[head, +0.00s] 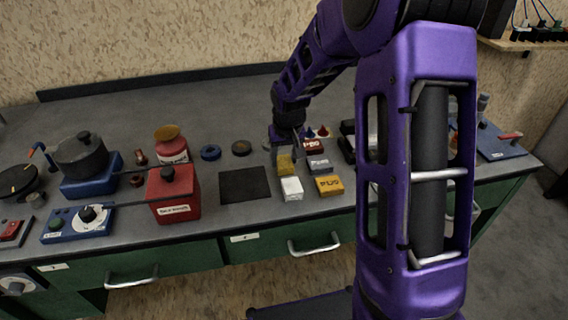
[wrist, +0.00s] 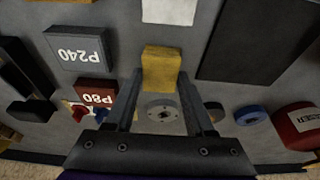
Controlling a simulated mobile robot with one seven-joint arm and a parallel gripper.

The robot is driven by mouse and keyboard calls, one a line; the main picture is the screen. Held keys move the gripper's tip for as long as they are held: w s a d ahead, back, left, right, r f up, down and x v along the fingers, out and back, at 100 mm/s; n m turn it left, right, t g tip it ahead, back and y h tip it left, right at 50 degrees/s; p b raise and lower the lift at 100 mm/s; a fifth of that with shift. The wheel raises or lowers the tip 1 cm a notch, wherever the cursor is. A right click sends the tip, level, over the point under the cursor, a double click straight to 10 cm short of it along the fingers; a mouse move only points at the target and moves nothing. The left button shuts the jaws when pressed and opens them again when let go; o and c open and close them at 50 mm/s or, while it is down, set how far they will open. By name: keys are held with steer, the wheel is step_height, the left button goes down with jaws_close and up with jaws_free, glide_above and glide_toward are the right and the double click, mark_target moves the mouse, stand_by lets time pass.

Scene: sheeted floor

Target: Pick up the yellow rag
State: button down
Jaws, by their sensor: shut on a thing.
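The yellow rag (head: 286,164) is a small, folded, block-like piece above the grey worktop, behind a white block. It also shows in the wrist view (wrist: 161,68), between the tips of my two fingers. My gripper (head: 284,148) points down at the bench and is shut on the rag; its two fingers (wrist: 160,76) lie along the rag's left and right sides in the wrist view. I cannot tell whether the rag is clear of the worktop or still touching it.
A white block (head: 291,188), a yellow labelled block (head: 329,185) and a grey P240 block (wrist: 78,47) stand close by. A dark mat (head: 244,185) lies to the left, with a red canister (head: 173,194) beyond it. A round metal disc (wrist: 162,114) shows between my fingers.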

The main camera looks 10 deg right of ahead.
mark_target(285, 161)
step_height(285, 161, up, 10)
steer(key=p, duration=0.1)
steer(key=c, duration=0.8)
jaws_free()
steer(key=c, duration=0.6)
steer(key=shift+c, duration=0.2)
steer(key=shift+d, duration=0.15)
